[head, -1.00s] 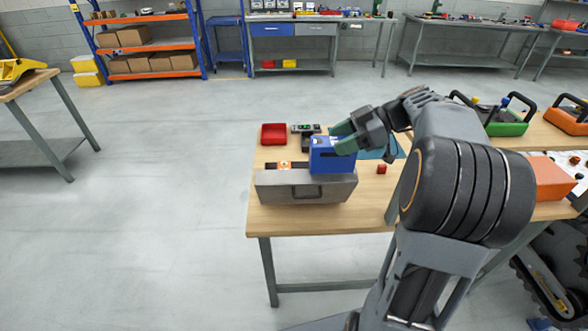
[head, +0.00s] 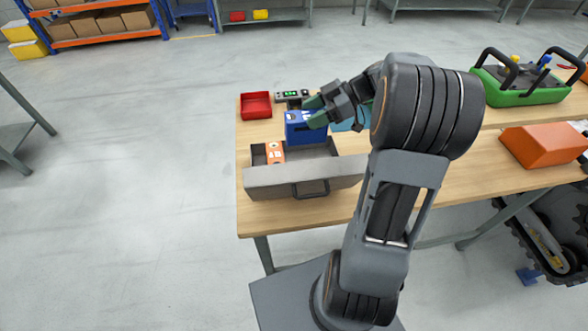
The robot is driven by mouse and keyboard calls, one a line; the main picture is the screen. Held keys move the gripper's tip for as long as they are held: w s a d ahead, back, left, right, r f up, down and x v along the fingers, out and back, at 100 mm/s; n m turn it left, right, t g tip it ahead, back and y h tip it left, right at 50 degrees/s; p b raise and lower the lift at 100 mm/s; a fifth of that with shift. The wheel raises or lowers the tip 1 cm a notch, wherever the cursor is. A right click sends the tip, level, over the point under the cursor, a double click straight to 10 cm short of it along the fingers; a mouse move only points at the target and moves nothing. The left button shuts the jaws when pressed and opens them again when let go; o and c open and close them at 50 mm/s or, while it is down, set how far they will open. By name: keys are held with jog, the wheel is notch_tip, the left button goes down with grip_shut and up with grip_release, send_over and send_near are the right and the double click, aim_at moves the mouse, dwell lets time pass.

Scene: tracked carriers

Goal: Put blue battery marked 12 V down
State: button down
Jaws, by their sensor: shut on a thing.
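The blue battery (head: 304,132) is upright at the back right of a grey open-topped case (head: 285,178) on the wooden table. My gripper (head: 314,110) is shut on the battery's upper part, reaching in from the right. The battery's lower end is partly hidden, and I cannot tell whether it rests on the case floor. Its marking is too small to read. An orange battery-like block (head: 275,152) sits in the left part of the case.
A red tray (head: 255,105) and a small device with a green display (head: 292,95) lie behind the case. An orange box (head: 543,145) and a green control box (head: 520,85) stand at the right.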

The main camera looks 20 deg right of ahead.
notch_tip(320, 180, down, 13)
jog(key=shift+r, duration=0.15)
dwell(0.7)
jog(key=shift+f, duration=0.2)
jog(key=shift+c, duration=2)
grip_release()
jog(key=shift+s, duration=0.1)
jog(key=shift+r, duration=0.2)
jog(key=v, duration=0.7)
jog(key=shift+d+b, duration=0.2)
jog(key=shift+b, duration=0.2)
